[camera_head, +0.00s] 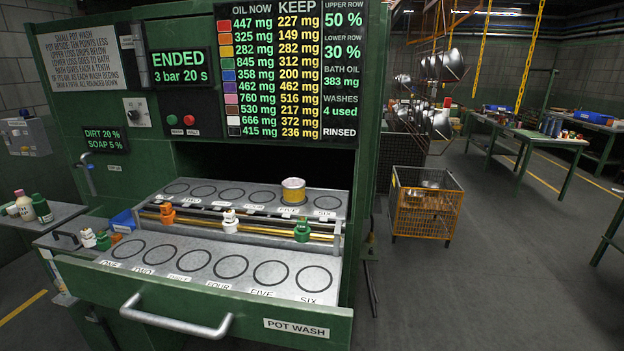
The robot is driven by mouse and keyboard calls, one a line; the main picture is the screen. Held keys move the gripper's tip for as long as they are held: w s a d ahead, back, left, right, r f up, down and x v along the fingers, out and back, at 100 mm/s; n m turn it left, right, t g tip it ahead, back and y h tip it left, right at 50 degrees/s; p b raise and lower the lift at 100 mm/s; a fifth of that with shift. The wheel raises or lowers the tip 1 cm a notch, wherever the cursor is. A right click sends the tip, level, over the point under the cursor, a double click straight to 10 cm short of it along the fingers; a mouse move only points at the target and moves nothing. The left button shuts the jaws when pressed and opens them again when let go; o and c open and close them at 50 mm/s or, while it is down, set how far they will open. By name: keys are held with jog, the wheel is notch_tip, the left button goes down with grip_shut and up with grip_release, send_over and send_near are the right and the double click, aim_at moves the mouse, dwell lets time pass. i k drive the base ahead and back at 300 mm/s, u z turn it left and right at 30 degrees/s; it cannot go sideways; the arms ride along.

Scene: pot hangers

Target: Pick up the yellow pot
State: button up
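A small pot with a yellow lower band and a pale upper part (293,191) stands upright in the back row of the open drawer, at the ring in front of the label FIVE. It is the only pot I see in the drawer's rings. The drawer (190,312) is pulled out from the green machine and has a front row and a back row of numbered rings. My gripper is not in view.
Orange, white and green bottle-like fittings (229,221) sit on brass rails (265,232) between the two rows. The machine's display board (287,75) overhangs the drawer's back. A wire crate (426,203) stands right. Open floor lies right of the drawer.

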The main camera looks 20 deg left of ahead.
aim_at(294, 188)
jog(key=i, duration=2.9)
jog(key=u, duration=4.65)
jog(key=i, duration=0.5)
jog(key=u, duration=0.05)
